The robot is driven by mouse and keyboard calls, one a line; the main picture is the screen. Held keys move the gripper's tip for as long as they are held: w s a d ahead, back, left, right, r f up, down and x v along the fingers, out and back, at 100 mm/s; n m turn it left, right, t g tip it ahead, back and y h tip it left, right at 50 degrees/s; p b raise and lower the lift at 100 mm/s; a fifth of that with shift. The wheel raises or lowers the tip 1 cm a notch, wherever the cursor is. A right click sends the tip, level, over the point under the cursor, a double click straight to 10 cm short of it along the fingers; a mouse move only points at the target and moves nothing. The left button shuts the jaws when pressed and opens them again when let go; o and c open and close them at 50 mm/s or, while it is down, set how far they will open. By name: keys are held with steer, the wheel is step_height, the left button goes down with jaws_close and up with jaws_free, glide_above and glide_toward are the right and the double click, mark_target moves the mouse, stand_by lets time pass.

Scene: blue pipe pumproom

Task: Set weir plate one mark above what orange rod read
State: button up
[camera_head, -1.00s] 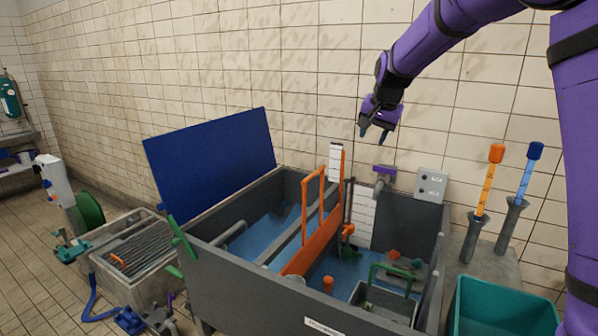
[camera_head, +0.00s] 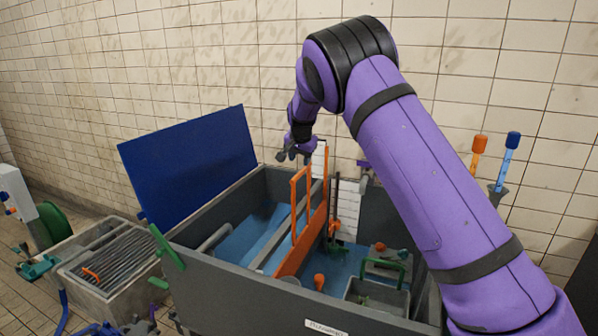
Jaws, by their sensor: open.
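The orange weir plate (camera_head: 304,238) stands across the grey tank (camera_head: 240,292), with an upright orange frame handle (camera_head: 294,204) on it. A white marked scale (camera_head: 319,160) rises behind the plate at the tank's back side. The orange rod (camera_head: 478,157) stands in a grey holder at the right, its lower part hidden by my arm; its marks are too small to read. My gripper (camera_head: 293,158) is open and empty, above the tank's back edge, just left of the white scale and above the orange handle. Whether it touches anything cannot be told.
A blue-topped rod (camera_head: 511,150) stands beside the orange one. A raised blue lid (camera_head: 190,165) is at the tank's left. A small grey bin with a green handle (camera_head: 384,272) sits inside the tank. A grated stone basin (camera_head: 100,262) is on the floor at left.

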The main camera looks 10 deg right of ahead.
mark_target(300, 172)
steer(key=x, duration=0.6)
steer(key=shift+w+d+f, duration=0.1)
steer(key=shift+f, duration=0.25)
steer(key=shift+c, duration=0.3)
jaws_close()
